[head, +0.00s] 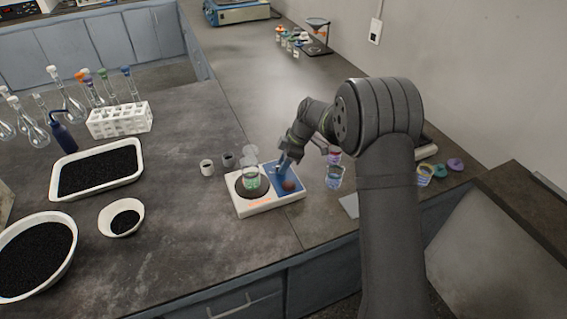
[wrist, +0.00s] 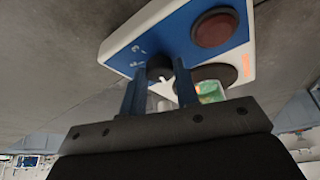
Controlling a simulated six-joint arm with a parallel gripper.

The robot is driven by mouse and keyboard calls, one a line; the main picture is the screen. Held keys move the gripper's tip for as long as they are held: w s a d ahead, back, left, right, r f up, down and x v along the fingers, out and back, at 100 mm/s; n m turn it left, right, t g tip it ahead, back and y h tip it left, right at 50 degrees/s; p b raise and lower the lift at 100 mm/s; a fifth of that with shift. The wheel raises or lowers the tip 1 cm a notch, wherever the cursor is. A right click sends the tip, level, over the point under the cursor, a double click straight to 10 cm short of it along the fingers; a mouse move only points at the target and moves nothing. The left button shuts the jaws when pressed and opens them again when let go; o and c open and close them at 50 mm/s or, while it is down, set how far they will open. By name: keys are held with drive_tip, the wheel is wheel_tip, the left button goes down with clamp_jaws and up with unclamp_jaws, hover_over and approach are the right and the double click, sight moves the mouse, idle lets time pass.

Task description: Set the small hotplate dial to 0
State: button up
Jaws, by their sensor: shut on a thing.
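The small hotplate (head: 268,206) is a white box with a blue panel (head: 298,178) and a black round plate (head: 241,188). It also shows in the wrist view (wrist: 250,62). Its black dial (wrist: 159,66) with a white pointer sits on the blue panel, beside faint white markings too small to read. My gripper (wrist: 160,78) is shut on the dial, one blue finger on each side. In the head view my gripper (head: 281,173) reaches down over the blue panel and hides the dial. A red-brown round part (wrist: 214,27) is on the same panel; it also shows in the head view (head: 289,186).
A beaker with green liquid (head: 251,180) stands on the black plate, close to the fingers. Two small cups (head: 207,167) stand left of the hotplate. A glass vessel (head: 334,177) stands to its right. The bench in front is clear.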

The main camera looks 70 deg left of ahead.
drive_tip(key=o, duration=1)
drive_tip(key=shift+c, duration=0.2)
drive_tip(key=v, duration=1.7)
drive_tip(key=shift+w, duration=0.25)
drive_tip(key=x, duration=1.7)
drive_tip(key=shift+s, duration=0.25)
